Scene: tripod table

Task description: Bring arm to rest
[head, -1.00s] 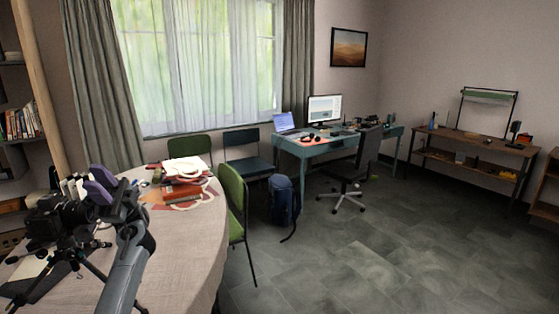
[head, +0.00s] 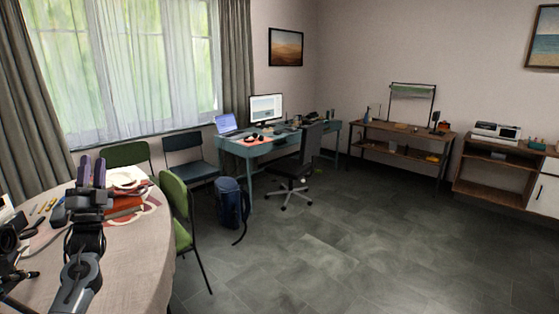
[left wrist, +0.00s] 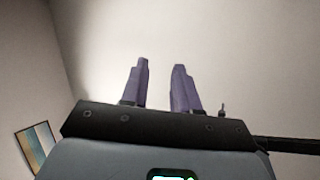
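My left gripper (head: 91,172) is raised over the near side of the round table (head: 130,250) at the left of the head view. Its purple fingers point up. In the left wrist view the two fingers (left wrist: 160,85) stand apart with nothing between them, against a blank wall. A black camera tripod (head: 12,250) shows in part at the left edge, beside my left arm. My right gripper is not in view.
Books and a white-handled item (head: 125,185) lie on the table. Green chairs (head: 178,205) stand around it, with a blue backpack (head: 231,203) on the floor. A teal desk (head: 262,148) and office chair (head: 300,160) stand beyond. The floor at right is clear.

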